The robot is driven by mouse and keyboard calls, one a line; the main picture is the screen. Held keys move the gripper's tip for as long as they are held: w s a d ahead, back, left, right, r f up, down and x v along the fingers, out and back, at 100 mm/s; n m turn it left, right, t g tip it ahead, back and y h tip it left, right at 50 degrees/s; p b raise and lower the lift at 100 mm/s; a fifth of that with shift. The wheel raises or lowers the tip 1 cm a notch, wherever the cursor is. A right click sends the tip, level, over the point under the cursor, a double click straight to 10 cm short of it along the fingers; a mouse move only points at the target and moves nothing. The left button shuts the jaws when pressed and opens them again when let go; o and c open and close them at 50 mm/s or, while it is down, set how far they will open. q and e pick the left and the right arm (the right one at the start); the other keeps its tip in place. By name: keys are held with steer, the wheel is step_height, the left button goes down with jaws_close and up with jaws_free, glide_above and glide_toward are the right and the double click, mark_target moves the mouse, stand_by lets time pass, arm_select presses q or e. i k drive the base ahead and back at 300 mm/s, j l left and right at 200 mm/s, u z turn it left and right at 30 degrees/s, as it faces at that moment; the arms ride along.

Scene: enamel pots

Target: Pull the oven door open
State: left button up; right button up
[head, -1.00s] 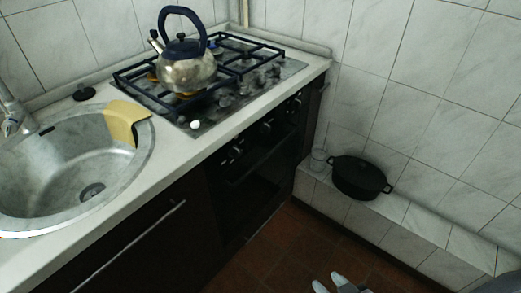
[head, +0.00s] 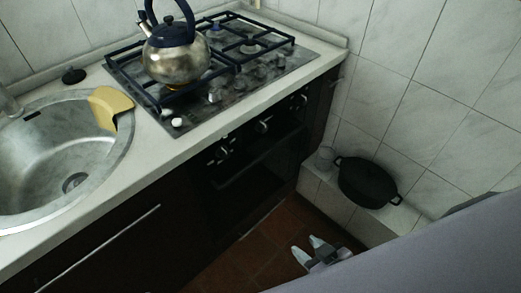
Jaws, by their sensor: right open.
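The black oven (head: 250,190) is built in under the counter, below the hob. Its door looks shut, and a dark handle bar (head: 262,157) runs along the door's top edge below the knobs. My right gripper (head: 304,244) is low over the brown floor, in front of the oven and to the right of its door. Its pale fingers are apart, with nothing between them, and it does not touch the door. My left gripper is not in view.
A steel kettle (head: 180,62) stands on the gas hob (head: 225,82). A sink (head: 62,150) with a yellow cloth-like piece (head: 110,107) is at left. A black pot (head: 367,183) and a glass (head: 324,158) stand on the tiled ledge at right. Floor before the oven is clear.

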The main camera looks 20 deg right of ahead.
mark_target(239, 200)
steer(key=i+l+u, duration=0.15)
steer(key=l+u, duration=0.25)
steer(key=l, duration=0.3)
steer(key=l+u, duration=0.4)
steer(key=l, duration=0.6)
steer(key=i+l, duration=0.15)
steer(key=l, duration=0.1)
